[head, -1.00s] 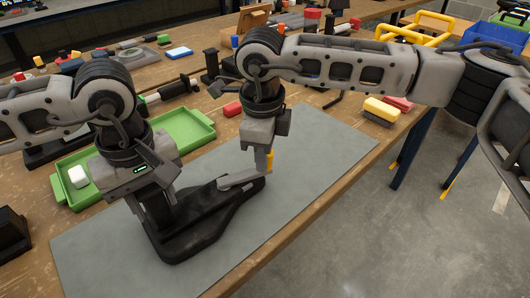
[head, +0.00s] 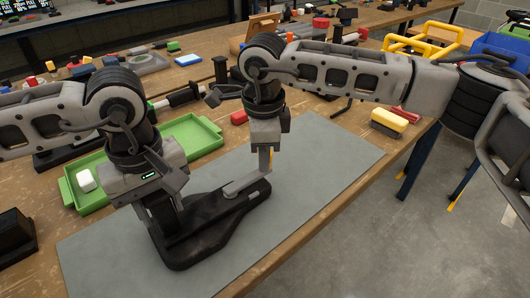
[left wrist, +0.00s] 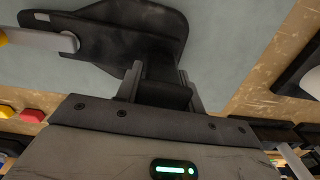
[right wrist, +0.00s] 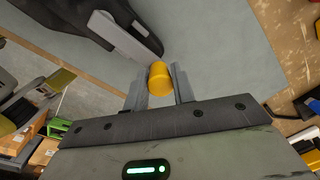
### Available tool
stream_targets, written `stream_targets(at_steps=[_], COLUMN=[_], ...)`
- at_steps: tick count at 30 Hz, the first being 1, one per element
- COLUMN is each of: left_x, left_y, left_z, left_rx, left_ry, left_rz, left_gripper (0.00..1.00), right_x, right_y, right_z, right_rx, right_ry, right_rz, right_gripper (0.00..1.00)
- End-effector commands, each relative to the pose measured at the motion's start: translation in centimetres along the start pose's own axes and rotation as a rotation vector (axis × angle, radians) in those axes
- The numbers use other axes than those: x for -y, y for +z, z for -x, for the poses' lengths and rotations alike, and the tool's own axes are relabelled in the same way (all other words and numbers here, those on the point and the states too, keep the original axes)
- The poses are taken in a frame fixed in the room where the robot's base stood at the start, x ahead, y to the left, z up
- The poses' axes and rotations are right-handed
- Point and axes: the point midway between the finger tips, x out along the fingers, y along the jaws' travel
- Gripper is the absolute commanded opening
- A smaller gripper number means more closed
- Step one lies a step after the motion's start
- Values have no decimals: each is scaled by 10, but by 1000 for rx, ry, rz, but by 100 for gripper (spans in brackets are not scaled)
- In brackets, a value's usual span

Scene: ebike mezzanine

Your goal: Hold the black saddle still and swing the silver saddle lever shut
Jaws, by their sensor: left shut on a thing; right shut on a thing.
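The black saddle (head: 205,238) lies on the grey mat, its wide end toward the near left. My left gripper (head: 168,222) is shut on a raised part of the saddle, which also shows between its fingers in the left wrist view (left wrist: 165,92). In the head view, my right gripper (head: 266,163) mostly hides the knob.
The grey mat (head: 325,165) is clear to the right of the saddle. A green tray (head: 190,135) with a white block (head: 86,181) stands behind it. A yellow brush-like block (head: 390,119) sits by the table's right edge. Several tools and blocks crowd the back.

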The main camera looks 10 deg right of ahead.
Motion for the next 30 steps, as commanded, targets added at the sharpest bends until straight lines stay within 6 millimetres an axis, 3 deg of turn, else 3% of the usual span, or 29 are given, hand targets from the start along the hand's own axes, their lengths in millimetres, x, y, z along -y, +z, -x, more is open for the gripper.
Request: stream_targets(at_steps=[7,13,14,16,30], left_x=[0,0,0,0,0], left_y=[0,0,0,0,0], left_z=[0,0,0,0,1], left_rx=[1,1,1,0,0], left_ry=[-2,-1,-1,-1,1], left_rz=[-2,-3,-3,-3,0], left_gripper=[2,2,2,2,2], right_x=[10,11,11,11,11], right_y=[8,8,8,8,9], right_z=[0,0,0,0,8], right_rx=[8,9,9,10,11], right_ry=[-3,-3,-3,-3,-1], right_rz=[143,156,156,155,155], right_gripper=[0,0,34,51,51])
